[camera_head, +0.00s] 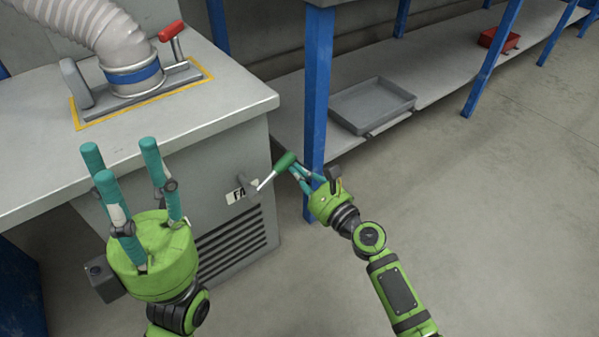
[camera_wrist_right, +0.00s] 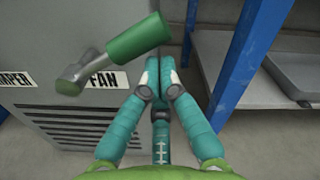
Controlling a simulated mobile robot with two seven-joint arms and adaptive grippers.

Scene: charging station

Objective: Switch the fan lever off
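The fan lever has a green handle (camera_head: 284,161) on a metal arm, on the cabinet's front beside the FAN label (camera_head: 243,193). The handle slants up and to the right, and it also shows in the right wrist view (camera_wrist_right: 138,38). My right gripper (camera_head: 300,172) is beside the handle, just right of it in the head view. In the right wrist view its fingertips (camera_wrist_right: 160,68) are together with nothing between them, below and right of the handle. Whether they touch it is unclear. My left gripper (camera_head: 118,160) is open and empty, fingers up, in front of the cabinet's left part.
The grey cabinet (camera_head: 215,108) carries a hose (camera_head: 100,35) and a red-handled lever (camera_head: 171,30) on top. A blue post (camera_head: 318,100) stands close behind my right gripper. A grey tray (camera_head: 372,105) lies on the low shelf. The floor at right is clear.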

